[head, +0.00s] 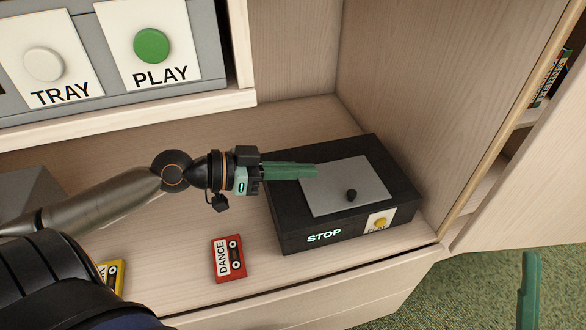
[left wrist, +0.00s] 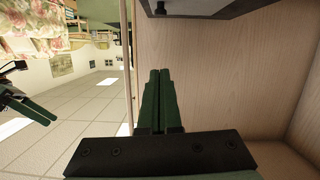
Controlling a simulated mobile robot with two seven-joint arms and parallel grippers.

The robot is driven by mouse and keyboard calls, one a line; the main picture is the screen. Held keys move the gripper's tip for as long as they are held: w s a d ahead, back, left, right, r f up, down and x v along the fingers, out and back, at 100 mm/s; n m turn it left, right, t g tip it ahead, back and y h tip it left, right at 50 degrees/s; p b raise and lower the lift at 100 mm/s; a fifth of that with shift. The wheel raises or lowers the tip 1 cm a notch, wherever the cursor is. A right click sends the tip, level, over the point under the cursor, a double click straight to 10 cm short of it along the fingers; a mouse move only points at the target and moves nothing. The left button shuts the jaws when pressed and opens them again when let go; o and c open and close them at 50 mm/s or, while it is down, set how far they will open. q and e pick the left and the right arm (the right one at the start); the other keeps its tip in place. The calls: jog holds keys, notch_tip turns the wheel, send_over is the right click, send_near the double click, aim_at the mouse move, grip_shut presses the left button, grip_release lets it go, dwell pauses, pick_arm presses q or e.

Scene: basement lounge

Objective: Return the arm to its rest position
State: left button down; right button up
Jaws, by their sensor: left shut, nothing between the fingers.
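My left gripper (head: 314,171) reaches in from the left in the head view. Its green fingers are shut and empty, over the left part of a black player (head: 290,225) with a grey lid (head: 345,190) and dark knob; whether they touch it I cannot tell. In the left wrist view the shut fingers (left wrist: 160,75) point toward a wood panel. The player's front shows a lit STOP sign and a yellow button on a PLAY label. A green finger of my right gripper (head: 530,290) shows at the lower right; its other finger is not clear there.
A red DANCE cassette (head: 229,258) lies on the wooden shelf (head: 180,285) left of the player. A yellow cassette (head: 118,274) is partly hidden by my arm. Above is a grey panel with a white TRAY button (head: 43,64) and green PLAY button (head: 151,46). A cabinet wall stands right.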

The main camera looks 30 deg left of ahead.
pick_arm(q)
jog(key=shift+s+a+r, duration=0.15)
jog(key=shift+s+a, duration=0.3)
jog(key=shift+s, duration=0.05)
